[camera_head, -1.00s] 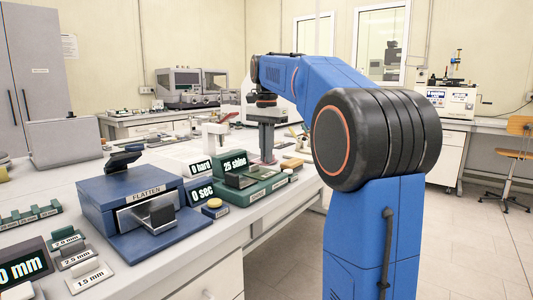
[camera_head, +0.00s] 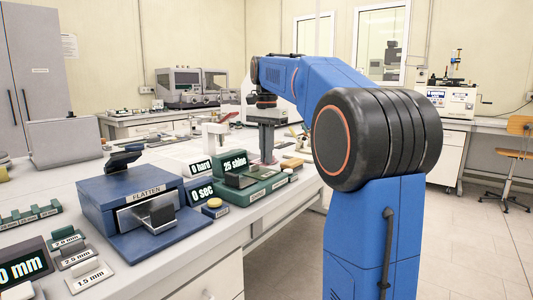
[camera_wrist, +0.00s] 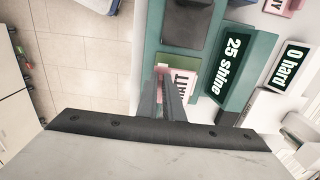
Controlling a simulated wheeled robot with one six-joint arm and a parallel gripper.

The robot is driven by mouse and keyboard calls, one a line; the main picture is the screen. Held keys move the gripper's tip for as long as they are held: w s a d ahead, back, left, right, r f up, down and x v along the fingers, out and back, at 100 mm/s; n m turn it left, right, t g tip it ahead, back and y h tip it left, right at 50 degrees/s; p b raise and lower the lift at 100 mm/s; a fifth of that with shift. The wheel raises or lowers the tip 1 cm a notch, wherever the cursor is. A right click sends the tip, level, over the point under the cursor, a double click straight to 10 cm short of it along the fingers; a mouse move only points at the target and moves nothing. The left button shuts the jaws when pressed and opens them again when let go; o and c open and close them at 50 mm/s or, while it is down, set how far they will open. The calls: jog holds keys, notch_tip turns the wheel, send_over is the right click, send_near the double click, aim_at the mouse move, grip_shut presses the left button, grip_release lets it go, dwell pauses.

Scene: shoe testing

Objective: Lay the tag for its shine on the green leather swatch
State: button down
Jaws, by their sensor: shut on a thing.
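My gripper (camera_wrist: 168,88) points down in the wrist view, its two dark fingers close together and shut on a pink tag with a white label (camera_wrist: 187,80). The label seems to read MATT; the fingers hide part of it. The tag is over or beside the teal base (camera_wrist: 150,60) of the shine meter, whose display (camera_wrist: 236,57) reads 25 shine. I cannot tell whether the tag touches anything below. In the head view my gripper (camera_head: 266,150) is at the bench's right edge, behind the shine meter (camera_head: 243,187).
A dark block (camera_wrist: 186,22) sits on the meter's base. Another pink tag (camera_wrist: 284,4) lies at the wrist view's top right. The 0 hard display (camera_wrist: 289,65) stands beside the meter. The blue platen press (camera_head: 140,200) stands nearer. Floor (camera_wrist: 75,60) is open past the bench edge.

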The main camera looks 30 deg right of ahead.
jog(key=shift+f, duration=1.85)
jog(key=c, duration=1.8)
grip_release()
jog(key=shift+r, duration=0.1)
notch_tip(320, 180, up, 17)
jog(key=shift+r, duration=0.1)
